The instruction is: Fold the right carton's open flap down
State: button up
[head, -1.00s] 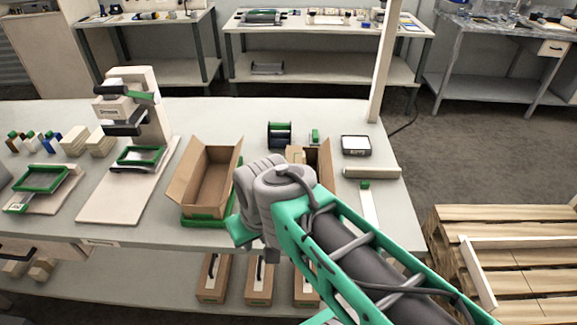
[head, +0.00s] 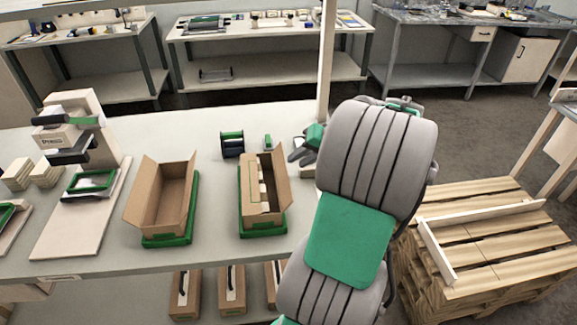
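The right carton (head: 263,217) is a brown box in a green tray (head: 264,231) on the bench, with pale items inside. A flap on its right side (head: 283,182) stands open, leaning outward. My gripper (head: 297,150), dark grey with a green part, is behind and to the right of this carton, apart from the flap. My large grey and green arm link hides part of it, and its finger opening is too small to judge. Nothing shows clearly between the fingers.
A left carton (head: 162,203) stands open in its own green tray. A dark roll holder (head: 232,144) and a small green-topped item (head: 268,142) are behind the cartons. A post (head: 325,70) rises at the bench's back. A wooden pallet (head: 490,245) stands right.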

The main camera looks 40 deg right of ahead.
aim_at(282, 173)
jog(key=x, duration=0.5)
jog(key=shift+w+a+f, duration=0.15)
jog(key=shift+w+f, duration=0.05)
jog(key=shift+f, duration=0.15)
grip_shut()
dwell(1.0)
